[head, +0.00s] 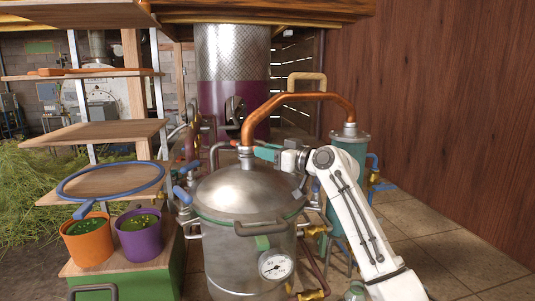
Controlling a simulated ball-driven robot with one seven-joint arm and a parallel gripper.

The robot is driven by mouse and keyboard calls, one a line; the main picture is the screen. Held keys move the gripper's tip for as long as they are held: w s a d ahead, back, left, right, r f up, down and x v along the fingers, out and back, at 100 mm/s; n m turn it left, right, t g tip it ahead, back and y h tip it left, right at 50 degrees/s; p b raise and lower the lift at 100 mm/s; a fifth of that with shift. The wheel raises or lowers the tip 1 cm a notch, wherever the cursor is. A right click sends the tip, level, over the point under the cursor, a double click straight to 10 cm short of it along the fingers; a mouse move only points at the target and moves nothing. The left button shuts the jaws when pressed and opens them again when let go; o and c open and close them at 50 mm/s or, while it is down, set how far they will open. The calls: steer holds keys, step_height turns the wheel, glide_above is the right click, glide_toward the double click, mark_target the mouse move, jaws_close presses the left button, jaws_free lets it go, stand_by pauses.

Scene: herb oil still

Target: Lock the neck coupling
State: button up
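The still pot (247,258) is a large steel vessel with a domed lid (238,190). The neck coupling (246,157) is at the top centre of the lid, at the foot of the curved copper pipe (290,98). A teal lever-like piece (266,153) extends from the coupling to the right. My gripper (279,156) is at the right end of this teal piece, above the lid. The fingertips are small and partly hidden, so I cannot tell whether they grip it.
A teal condenser (350,153) stands at right behind my arm. A pressure gauge (274,265) sits on the pot's front. A blue ring (110,180) lies on the left shelf, above an orange bucket (87,240) and a purple bucket (139,236).

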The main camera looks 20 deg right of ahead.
steer(key=shift+o, duration=0.9)
steer(key=shift+d, duration=0.1)
steer(key=shift+s+f, duration=0.1)
steer(key=shift+s, duration=0.05)
steer(key=b+v, duration=0.1)
steer(key=v, duration=0.9)
steer(key=shift+s+b, duration=0.25)
steer(key=shift+b, duration=0.1)
steer(key=shift+d+f, duration=0.1)
steer(key=shift+d, duration=0.05)
